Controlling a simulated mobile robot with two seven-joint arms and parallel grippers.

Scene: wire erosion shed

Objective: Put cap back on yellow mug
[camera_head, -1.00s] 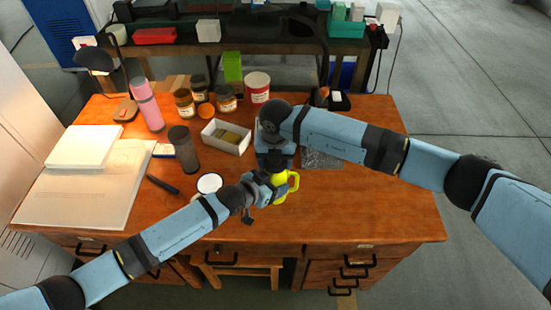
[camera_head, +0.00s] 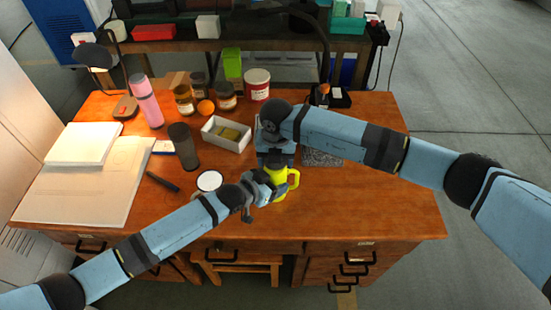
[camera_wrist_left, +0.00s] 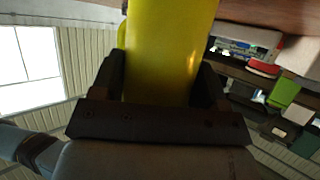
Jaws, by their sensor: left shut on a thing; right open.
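The yellow mug (camera_head: 280,182) stands near the front middle of the desk, its handle to the right. My left gripper (camera_head: 270,184) is shut on the mug's body from the left. In the left wrist view the yellow body (camera_wrist_left: 168,45) fills the space between the two dark fingers of that gripper (camera_wrist_left: 165,75). My right gripper (camera_head: 276,160) is open, pointing down right over the mug's top. It hides the mug's rim, and I cannot make out the cap there. A round, dark-rimmed thing with a white top (camera_head: 209,181) stands to the left; I cannot tell what it is.
A dark cylinder (camera_head: 184,146), a black-handled tool (camera_head: 162,182) and an open white box (camera_head: 226,134) lie left of and behind the mug. A pink bottle (camera_head: 146,101) and several jars stand farther back. The right front desktop is clear.

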